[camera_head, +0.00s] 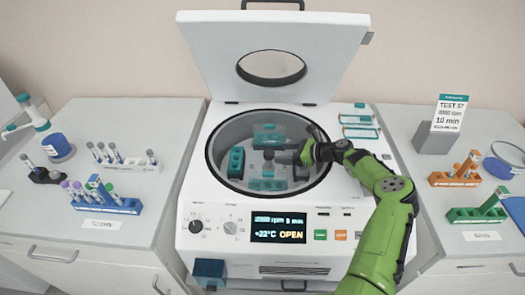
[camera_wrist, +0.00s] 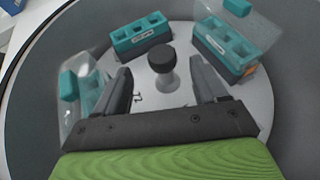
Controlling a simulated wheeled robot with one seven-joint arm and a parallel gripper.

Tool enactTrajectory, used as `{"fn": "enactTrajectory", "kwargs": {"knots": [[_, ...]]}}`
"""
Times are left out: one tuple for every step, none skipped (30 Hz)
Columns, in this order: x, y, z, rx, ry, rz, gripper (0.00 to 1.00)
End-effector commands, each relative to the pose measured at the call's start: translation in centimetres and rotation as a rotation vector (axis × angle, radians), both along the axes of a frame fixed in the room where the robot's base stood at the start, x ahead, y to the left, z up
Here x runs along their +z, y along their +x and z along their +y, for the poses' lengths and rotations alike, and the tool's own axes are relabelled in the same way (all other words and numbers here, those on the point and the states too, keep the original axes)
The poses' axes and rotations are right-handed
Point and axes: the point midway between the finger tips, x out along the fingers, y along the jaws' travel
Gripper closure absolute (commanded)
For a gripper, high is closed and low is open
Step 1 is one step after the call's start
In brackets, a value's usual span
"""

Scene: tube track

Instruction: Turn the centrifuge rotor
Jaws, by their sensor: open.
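The centrifuge (camera_head: 207,218) stands in the middle with its lid (camera_head: 272,60) raised and its display reading OPEN. Its rotor (camera_wrist: 185,97) is a pale disc inside the round bowl, carrying teal buckets around a dark central knob (camera_wrist: 162,60). One teal bucket (camera_head: 236,161) is at the left of the bowl in the head view. My gripper (camera_wrist: 166,80) reaches into the bowl from the right. Its two fingers are apart, one on each side of the knob's stem in the wrist view, with nothing gripped. Whether they touch anything is not clear.
Clear lidded buckets (camera_wrist: 85,85) stand close beside my fingers. The bowl wall surrounds my gripper. Teal inserts (camera_head: 358,120) lie on the machine's right top. Tube racks stand on the left bench, with an orange rack (camera_head: 454,179) and a green rack (camera_head: 476,215) on the right bench.

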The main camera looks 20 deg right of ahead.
Motion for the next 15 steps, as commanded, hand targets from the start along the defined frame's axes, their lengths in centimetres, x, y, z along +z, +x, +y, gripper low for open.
{"fn": "enactTrajectory", "kwargs": {"knots": [[-0.3, 0.1, -0.2, -0.01, 0.01, 0.001, 0.29], [-0.4, 0.2, -0.1, -0.013, 0.012, 0.002, 0.29], [-0.6, 0.5, 0.1, -0.012, 0.012, 0.002, 0.29], [-0.8, 0.7, 0.4, -0.011, 0.012, 0.002, 0.29], [-1.1, 1.1, 0.8, -0.009, 0.011, 0.002, 0.29], [-1.5, 1.6, 1.4, -0.007, 0.011, 0.002, 0.29], [-1.8, 2.0, 1.8, -0.008, 0.01, 0.002, 0.29], [-2.1, 2.4, 2.2, -0.008, 0.009, 0.002, 0.29], [-2.5, 3.0, 2.8, -0.008, 0.01, 0.002, 0.29], [-2.7, 3.3, 3.1, -0.008, 0.01, 0.002, 0.29], [-2.9, 3.7, 3.4, -0.009, 0.009, 0.001, 0.29], [-3.1, 4.1, 3.8, -0.008, 0.009, 0.001, 0.29], [-3.2, 4.3, 4.1, -0.008, 0.009, 0.001, 0.29], [-3.2, 4.5, 4.2, -0.01, 0.01, 0.001, 0.29], [-3.2, 4.7, 4.5, -0.01, 0.009, 0.002, 0.29]]}}
